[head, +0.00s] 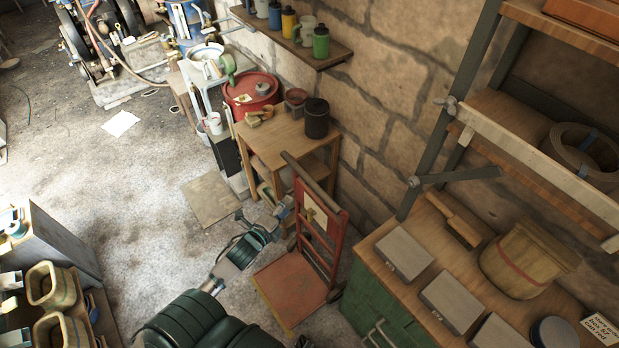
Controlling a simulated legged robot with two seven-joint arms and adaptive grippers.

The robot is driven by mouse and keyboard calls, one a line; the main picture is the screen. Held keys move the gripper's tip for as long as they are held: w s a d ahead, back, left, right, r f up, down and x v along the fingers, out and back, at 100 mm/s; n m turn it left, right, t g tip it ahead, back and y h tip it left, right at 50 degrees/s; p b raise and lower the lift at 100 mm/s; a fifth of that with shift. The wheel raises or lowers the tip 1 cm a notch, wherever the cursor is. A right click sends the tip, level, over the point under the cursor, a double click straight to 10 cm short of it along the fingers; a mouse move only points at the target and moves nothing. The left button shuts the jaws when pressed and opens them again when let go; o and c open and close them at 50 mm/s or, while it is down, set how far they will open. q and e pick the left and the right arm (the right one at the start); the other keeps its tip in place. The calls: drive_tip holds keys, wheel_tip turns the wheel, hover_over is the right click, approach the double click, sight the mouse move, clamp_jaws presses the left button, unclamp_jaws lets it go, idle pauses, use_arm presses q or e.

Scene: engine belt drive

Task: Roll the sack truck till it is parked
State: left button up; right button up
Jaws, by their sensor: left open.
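The red sack truck (325,232) stands upright beside the wooden side table, near the stone wall. Its flat reddish toe plate (290,290) rests on the floor, pointing toward the lower left. A dark bar crosses its top, and a small wheel shows at its lower right. My left gripper (263,211) is open, just left of the truck's frame in the picture. I see nothing between its fingers, and I cannot tell whether it touches the frame. My right gripper is out of view.
A green cabinet with a wooden top (430,270) stands close to the truck's right. The wooden side table (282,142) stands behind it. A flat board (211,199) lies on the floor to the left. Open concrete floor (120,190) spreads across the left middle.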

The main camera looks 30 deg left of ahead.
sight(310, 181)
use_arm(q)
drive_tip(key=p+x, duration=0.1)
drive_tip(key=x, duration=1.5)
drive_tip(key=shift+w+f, duration=0.15)
drive_tip(key=shift+w, duration=0.1)
clamp_jaws()
